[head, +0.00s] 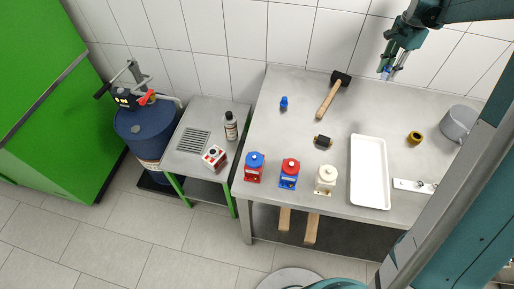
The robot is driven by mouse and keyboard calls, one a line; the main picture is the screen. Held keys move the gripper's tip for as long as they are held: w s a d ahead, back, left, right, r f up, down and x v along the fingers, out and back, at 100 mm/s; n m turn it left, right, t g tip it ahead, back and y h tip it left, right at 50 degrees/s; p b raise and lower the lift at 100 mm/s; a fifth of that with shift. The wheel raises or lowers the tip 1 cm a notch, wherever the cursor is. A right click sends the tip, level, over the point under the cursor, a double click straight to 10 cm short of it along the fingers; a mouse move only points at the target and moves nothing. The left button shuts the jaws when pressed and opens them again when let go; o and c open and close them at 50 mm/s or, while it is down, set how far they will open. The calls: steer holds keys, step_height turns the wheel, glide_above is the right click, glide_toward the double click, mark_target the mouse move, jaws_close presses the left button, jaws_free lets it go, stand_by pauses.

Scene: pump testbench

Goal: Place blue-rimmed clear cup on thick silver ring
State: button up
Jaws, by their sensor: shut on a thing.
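My gripper (388,71) is at the top right of the head view, above the back part of the steel table. It is shut on a small, clear, bluish thing (385,72), which looks like the blue-rimmed cup. The fingers hide much of it, and its rim is too small to make out. I cannot pick out the thick silver ring with certainty. A round grey metallic piece (457,122) at the table's right side may be it, partly cut off by my arm.
The steel table (270,130) holds a white tray (369,170), a brass-coloured ring (415,138), a mallet (331,97), a small blue item (284,103), a black roller (323,142), and red, blue and cream pumps (289,172). A flat metal plate (412,186) lies right of the tray.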

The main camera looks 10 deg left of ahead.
steer(key=s+a+n+b, duration=0.1)
steer(key=a+b, duration=0.2)
steer(key=a, duration=1.8)
steer(key=n+b, duration=0.3)
steer(key=b, duration=0.5)
glide_above(213, 152)
step_height(213, 152, down, 22)
steer(key=shift+w+a+f, duration=0.1)
steer(key=shift+w+f, duration=0.05)
steer(key=shift+f, duration=0.6)
steer(key=shift+f+b, duration=0.8)
steer(key=shift+f, duration=2.3)
steer(key=shift+f, duration=0.1)
